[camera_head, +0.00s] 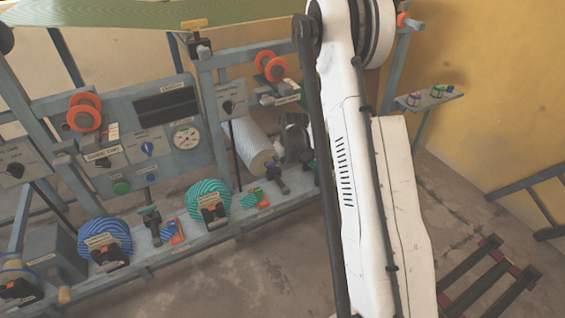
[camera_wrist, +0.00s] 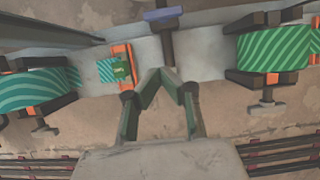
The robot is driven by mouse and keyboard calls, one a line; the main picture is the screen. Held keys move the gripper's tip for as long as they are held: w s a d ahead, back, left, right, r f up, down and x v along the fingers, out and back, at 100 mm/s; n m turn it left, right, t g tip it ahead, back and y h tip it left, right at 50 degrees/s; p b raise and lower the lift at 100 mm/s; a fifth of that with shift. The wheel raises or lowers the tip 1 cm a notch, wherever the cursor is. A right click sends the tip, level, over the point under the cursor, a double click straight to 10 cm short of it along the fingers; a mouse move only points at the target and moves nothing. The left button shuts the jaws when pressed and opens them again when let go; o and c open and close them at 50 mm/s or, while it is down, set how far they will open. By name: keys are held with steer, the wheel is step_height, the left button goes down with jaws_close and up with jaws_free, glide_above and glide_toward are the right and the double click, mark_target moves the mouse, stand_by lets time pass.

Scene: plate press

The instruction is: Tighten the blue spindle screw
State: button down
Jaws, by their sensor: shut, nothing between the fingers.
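In the wrist view, a blue-grey T-shaped handle (camera_wrist: 163,14) on a dark stem stands at the top centre, just beyond my gripper (camera_wrist: 166,80). In the head view, a similar blue-grey handle (camera_head: 278,182) stands on the lower rail beside a green-and-orange block. Another handle (camera_head: 150,218) stands next to the blue-striped roll (camera_head: 105,234). I cannot tell which handle is the blue spindle screw. My gripper is not visible in the head view.
A teal-striped roll (camera_wrist: 35,90) lies left and a green-striped roll (camera_wrist: 275,48) right in the wrist view, both in dark clamps. A green block in an orange frame (camera_wrist: 122,66) sits between them. Dials and orange handwheels (camera_head: 84,112) line the frame.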

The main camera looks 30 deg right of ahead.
mark_target(273, 166)
steer(key=b+x, duration=0.1)
steer(key=x, duration=0.4)
steer(key=b+x, duration=0.2)
steer(key=x, duration=0.2)
steer(key=shift+w+a+f, duration=0.15)
steer(key=shift+a+f, duration=0.1)
steer(key=shift+f, duration=0.15)
steer(key=shift+w+f+b, duration=0.1)
steer(key=shift+w+b, duration=0.3)
steer(key=shift+w, duration=0.7)
steer(key=shift+w+d, duration=0.1)
steer(key=shift+w, duration=0.8)
